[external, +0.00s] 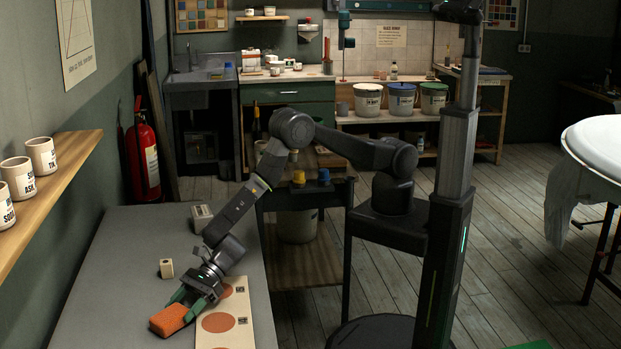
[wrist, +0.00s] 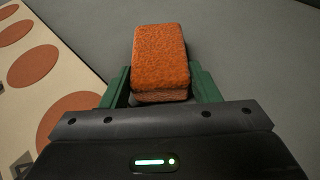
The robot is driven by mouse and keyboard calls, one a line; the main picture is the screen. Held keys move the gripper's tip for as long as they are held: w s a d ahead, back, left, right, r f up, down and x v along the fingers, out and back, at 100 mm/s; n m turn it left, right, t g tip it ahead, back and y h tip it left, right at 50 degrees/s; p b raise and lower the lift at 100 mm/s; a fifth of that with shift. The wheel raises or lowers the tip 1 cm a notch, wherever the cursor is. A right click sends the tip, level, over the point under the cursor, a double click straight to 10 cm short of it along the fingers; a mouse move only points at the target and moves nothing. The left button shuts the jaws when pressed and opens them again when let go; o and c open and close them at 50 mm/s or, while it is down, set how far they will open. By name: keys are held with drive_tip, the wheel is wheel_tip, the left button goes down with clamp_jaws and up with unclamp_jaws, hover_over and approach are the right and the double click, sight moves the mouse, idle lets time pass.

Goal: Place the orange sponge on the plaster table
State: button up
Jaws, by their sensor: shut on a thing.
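The orange sponge (external: 170,320) is between the green fingers of my gripper (external: 187,300) at the front of the grey table on the left. In the wrist view the sponge (wrist: 160,62) fills the space between the two fingers of my gripper (wrist: 160,88), and they are shut on it. The sponge is over the grey surface, beside the cream board with orange circles. I cannot tell whether it touches the surface or is held just above it. A round white table (external: 598,140) stands at the far right, partly cut off by the frame edge.
The cream board (external: 236,292) lies right of the sponge; it also shows in the wrist view (wrist: 70,58). A small beige block (external: 166,268) and a grey-white box (external: 202,217) sit farther back on the grey table (external: 120,260). A wall shelf (external: 60,185) holds white cups. Open floor (external: 500,240) lies before the white table.

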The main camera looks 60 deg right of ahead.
drive_tip(key=o, duration=1)
drive_tip(key=shift+r, duration=0.1)
drive_tip(key=shift+d+p, duration=0.1)
drive_tip(key=shift+p, duration=0.2)
drive_tip(key=b+v, duration=0.3)
drive_tip(key=v, duration=0.7)
drive_tip(key=shift+d+r+b, duration=0.1)
drive_tip(key=shift+b, duration=0.3)
drive_tip(key=shift+o, duration=0.6)
drive_tip(key=shift+v, duration=0.8)
